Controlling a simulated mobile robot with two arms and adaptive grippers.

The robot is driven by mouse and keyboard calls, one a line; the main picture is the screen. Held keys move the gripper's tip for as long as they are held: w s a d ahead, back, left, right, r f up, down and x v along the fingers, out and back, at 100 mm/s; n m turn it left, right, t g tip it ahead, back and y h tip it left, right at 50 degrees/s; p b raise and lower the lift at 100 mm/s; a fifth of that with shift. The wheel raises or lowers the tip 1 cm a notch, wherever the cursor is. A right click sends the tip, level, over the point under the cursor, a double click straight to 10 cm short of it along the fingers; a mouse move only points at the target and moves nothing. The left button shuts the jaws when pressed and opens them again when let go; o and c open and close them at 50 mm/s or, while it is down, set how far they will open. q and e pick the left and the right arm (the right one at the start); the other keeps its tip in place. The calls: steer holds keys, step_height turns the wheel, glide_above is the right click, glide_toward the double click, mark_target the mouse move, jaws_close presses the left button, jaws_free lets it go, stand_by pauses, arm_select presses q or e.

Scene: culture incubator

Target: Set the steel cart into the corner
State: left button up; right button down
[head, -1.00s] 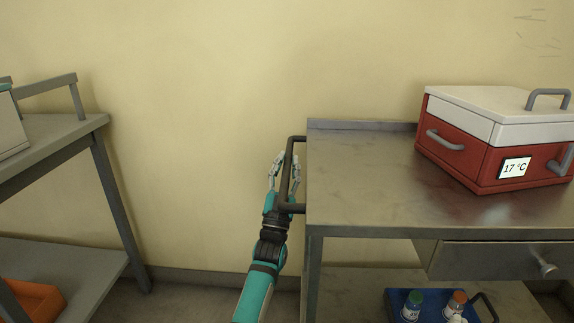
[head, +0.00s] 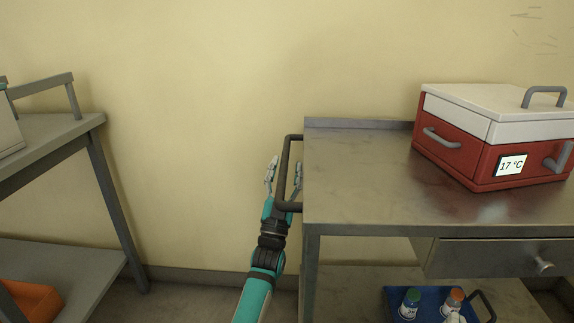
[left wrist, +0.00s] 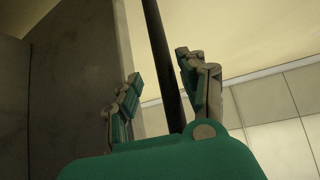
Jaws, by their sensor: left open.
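The steel cart (head: 370,180) stands against the wall on the right in the head view, with a dark push handle (head: 284,178) on its left end. My left gripper (head: 283,175) is at this handle with its fingers spread apart. In the left wrist view the dark handle bar (left wrist: 162,62) runs between the two open fingers (left wrist: 157,88), with a gap visible on each side. The cart's side (left wrist: 80,90) fills the left of that view. My right gripper is not in view.
A red and white box (head: 465,155) reading 17 °C sits on the cart top. A blue tray (head: 395,299) with capped bottles is on the lower shelf, below a drawer (head: 490,259). A grey shelf unit (head: 70,135) stands at left; between it and the cart is bare wall (head: 190,130).

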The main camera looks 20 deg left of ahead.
arm_select(q)
steer(key=v, duration=1)
steer(key=shift+f, duration=0.15)
steer(key=shift+s, duration=0.15)
